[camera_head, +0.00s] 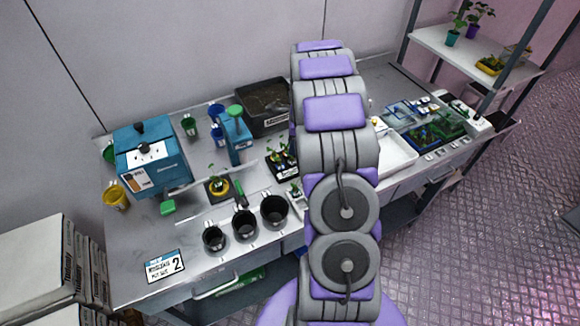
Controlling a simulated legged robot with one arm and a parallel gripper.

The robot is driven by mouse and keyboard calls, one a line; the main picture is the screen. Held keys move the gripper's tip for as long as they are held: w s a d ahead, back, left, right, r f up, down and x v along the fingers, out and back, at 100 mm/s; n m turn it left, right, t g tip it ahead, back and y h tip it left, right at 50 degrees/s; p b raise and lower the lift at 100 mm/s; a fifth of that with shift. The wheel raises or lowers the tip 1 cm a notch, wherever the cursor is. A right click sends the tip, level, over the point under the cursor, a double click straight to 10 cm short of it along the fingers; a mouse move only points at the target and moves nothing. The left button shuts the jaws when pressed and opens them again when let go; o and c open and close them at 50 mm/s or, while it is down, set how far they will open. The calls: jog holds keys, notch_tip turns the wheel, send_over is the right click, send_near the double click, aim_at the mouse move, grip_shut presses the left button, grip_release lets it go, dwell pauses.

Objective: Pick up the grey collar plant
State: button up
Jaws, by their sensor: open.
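A small green plant (296,189) stands beside my arm, right of the black pots, with a pale grey-white base around it. It looks like the grey collar plant, but it is small and partly close behind my arm, so I cannot be sure. Several seedlings stand in a black tray (272,170) behind. My purple and grey arm rises through the middle of the view. Its gripper is hidden and not seen.
Three black pots (245,224) stand along the bench front. A blue machine (147,160), a yellow cup (117,197) and a blue bottle (238,138) are at left and back. A white tray (402,155) is right of my arm. Bare metal bench (140,238) shows at front left.

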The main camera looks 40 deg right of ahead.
aim_at(294, 159)
jog(key=shift+d+f, duration=0.4)
jog(key=shift+f, duration=0.2)
jog(key=f, duration=0.1)
jog(key=f+b, duration=0.1)
jog(key=f, duration=0.2)
jog(key=shift+w+d+f, duration=0.1)
jog(key=shift+w+f, duration=0.15)
jog(key=shift+f, duration=0.05)
jog(key=shift+a+f, duration=0.1)
jog(key=shift+a, duration=0.5)
jog(key=shift+d, duration=0.1)
jog(key=shift+c, duration=1.4)
jog(key=shift+d, duration=0.5)
jog(key=c, duration=0.4)
grip_shut()
jog(key=shift+a, duration=0.4)
